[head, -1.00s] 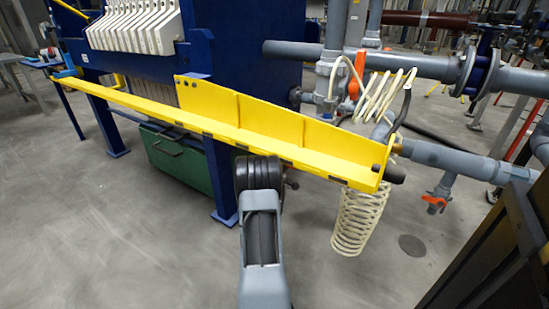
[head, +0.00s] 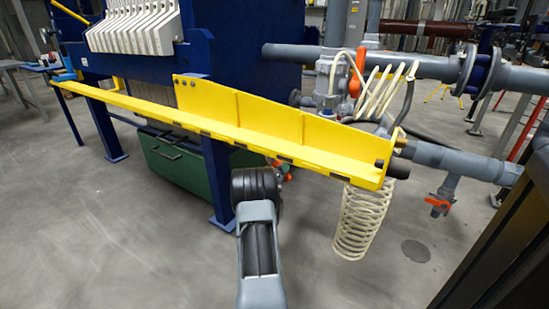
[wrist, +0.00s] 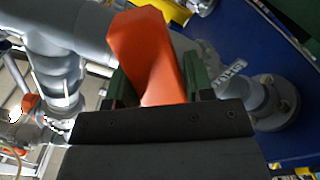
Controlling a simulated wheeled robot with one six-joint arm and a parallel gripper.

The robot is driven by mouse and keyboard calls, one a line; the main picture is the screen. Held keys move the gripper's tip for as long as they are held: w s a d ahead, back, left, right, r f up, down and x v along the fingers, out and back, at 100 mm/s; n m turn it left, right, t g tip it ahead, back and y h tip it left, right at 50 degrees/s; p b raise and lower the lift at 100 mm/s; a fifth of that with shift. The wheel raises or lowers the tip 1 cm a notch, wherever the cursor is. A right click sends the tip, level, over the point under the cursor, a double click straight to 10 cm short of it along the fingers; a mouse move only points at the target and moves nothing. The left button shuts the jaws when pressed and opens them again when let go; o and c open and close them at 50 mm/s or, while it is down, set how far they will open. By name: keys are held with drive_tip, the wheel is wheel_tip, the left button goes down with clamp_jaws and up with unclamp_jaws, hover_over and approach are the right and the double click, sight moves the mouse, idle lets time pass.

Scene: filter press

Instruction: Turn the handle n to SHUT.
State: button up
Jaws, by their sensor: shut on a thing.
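In the wrist view an orange handle (wrist: 146,55) stands between the two green-padded fingers of my gripper (wrist: 158,90), which is shut on it. The handle covers part of a grey valve body beside it. In the head view my gripper is hidden behind my own arm and the yellow beam. A small orange part shows just past my arm there, but I cannot tell whether it is the held handle.
A long yellow beam (head: 270,133) crosses above my arm. A coiled cream hose (head: 362,222) hangs at its right end. Grey pipes (head: 430,67) and a valve with an orange handle (head: 355,75) stand behind. A green bin (head: 172,160) sits under the blue press.

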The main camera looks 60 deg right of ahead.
drive_tip(key=w+m, duration=0.1)
drive_tip(key=m, duration=0.1)
drive_tip(key=w+f+m, duration=0.1)
drive_tip(key=w+m, duration=0.1)
drive_tip(key=m, duration=0.1)
drive_tip(key=w+m, duration=0.1)
drive_tip(key=m, duration=0.2)
drive_tip(key=shift+w+a+f, duration=0.1)
drive_tip(key=shift+w+f, duration=0.1)
drive_tip(key=shift+w, duration=0.15)
drive_tip(key=o, duration=1)
drive_tip(key=shift+w, duration=0.1)
drive_tip(key=shift+s, duration=0.2)
drive_tip(key=shift+a+p, duration=0.8)
drive_tip(key=shift+a, duration=2.6)
drive_tip(key=shift+r, duration=0.1)
